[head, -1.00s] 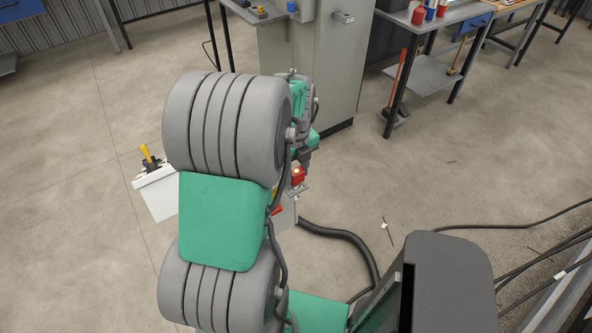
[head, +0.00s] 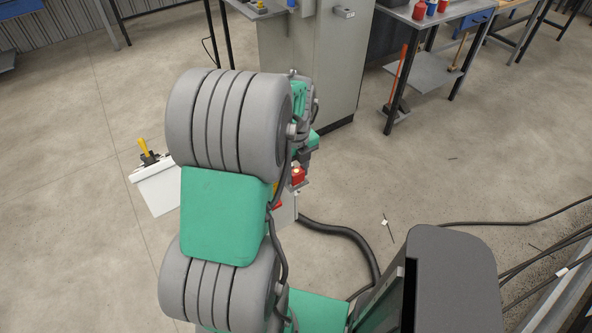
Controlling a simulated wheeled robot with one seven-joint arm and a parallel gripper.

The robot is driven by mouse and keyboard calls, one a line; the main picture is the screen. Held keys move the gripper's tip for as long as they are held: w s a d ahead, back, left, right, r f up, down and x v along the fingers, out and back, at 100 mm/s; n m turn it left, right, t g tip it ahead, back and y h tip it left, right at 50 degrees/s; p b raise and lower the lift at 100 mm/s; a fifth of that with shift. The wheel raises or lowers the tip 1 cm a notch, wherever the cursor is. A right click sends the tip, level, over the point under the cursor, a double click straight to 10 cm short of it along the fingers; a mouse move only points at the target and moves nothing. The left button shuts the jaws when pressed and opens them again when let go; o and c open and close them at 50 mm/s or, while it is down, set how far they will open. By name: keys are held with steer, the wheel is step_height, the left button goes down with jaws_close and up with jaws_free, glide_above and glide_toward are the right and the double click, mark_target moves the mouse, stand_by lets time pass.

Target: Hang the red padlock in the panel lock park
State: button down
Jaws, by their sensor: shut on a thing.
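My gripper (head: 305,157) is right of the big grey joint of my arm, pointing down, and its fingertips are mostly hidden. A small red thing (head: 297,176), apparently the red padlock, shows just below it with a bright orange spot on top. The gripper appears shut on it, though the contact is not clear. The white panel (head: 158,190) stands low behind my arm, with a black and yellow lever (head: 146,151) at its left top. Its middle is hidden by my arm. Another red patch (head: 277,205) shows beside the arm; I cannot make out the lock park.
A grey cabinet (head: 315,70) stands behind the gripper. A workbench (head: 425,70) with red and blue bottles is at the upper right. A black hose (head: 340,234) and thin cables (head: 505,224) lie on the floor. The floor between panel and bench is mostly open.

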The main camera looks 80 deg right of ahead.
steer(key=shift+f, duration=0.4)
steer(key=c, duration=0.8)
jaws_free()
step_height(320, 180, up, 8)
steer(key=shift+f+b, duration=0.1)
steer(key=shift+b, duration=0.6)
